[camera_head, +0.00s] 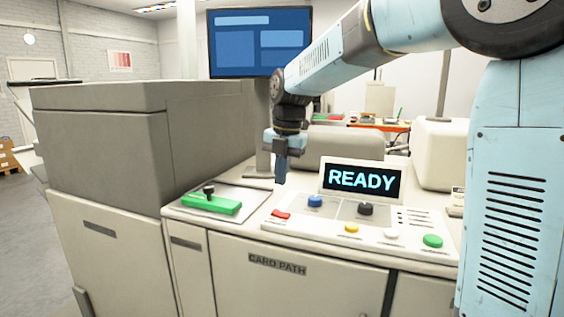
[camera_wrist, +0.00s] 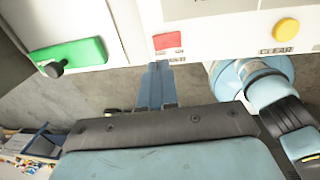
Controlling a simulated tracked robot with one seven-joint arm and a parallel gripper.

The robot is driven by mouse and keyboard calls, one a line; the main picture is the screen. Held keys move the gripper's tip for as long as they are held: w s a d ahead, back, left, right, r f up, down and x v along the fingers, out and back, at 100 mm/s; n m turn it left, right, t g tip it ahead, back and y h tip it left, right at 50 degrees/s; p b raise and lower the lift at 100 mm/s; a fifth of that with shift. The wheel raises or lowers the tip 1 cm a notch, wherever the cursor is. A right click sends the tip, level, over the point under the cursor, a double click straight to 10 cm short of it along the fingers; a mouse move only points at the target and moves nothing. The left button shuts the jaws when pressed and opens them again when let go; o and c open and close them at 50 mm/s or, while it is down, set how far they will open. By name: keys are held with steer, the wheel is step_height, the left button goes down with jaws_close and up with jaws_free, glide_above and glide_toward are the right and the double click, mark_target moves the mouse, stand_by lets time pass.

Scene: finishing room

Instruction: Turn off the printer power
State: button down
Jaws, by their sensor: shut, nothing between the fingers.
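The printer's control panel (camera_head: 330,240) has a lit display (camera_head: 361,180) reading READY. A small red switch (camera_head: 281,214) is at the panel's left end; it also shows in the wrist view (camera_wrist: 167,40), its label too small to read. My gripper (camera_head: 281,181) is shut and empty, pointing down above the panel's left part. In the wrist view my fingertips (camera_wrist: 158,66) appear just below the red switch in the picture. I see no contact between them in either view. Whether the switch is on or off is not clear.
A green lever (camera_head: 211,204) with a black knob lies left of the red switch. Blue (camera_head: 315,201), black (camera_head: 365,209), yellow (camera_head: 351,229), white (camera_head: 391,235) and green (camera_head: 432,241) controls are to the right. A grey housing (camera_head: 105,135) stands left; a monitor (camera_head: 259,42) stands behind.

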mark_target(277, 211)
steer(key=f, duration=0.5)
steer(key=a+f, duration=0.1)
steer(key=f, duration=0.1)
steer(key=shift+w+f, duration=0.15)
steer(key=shift+f, duration=0.25)
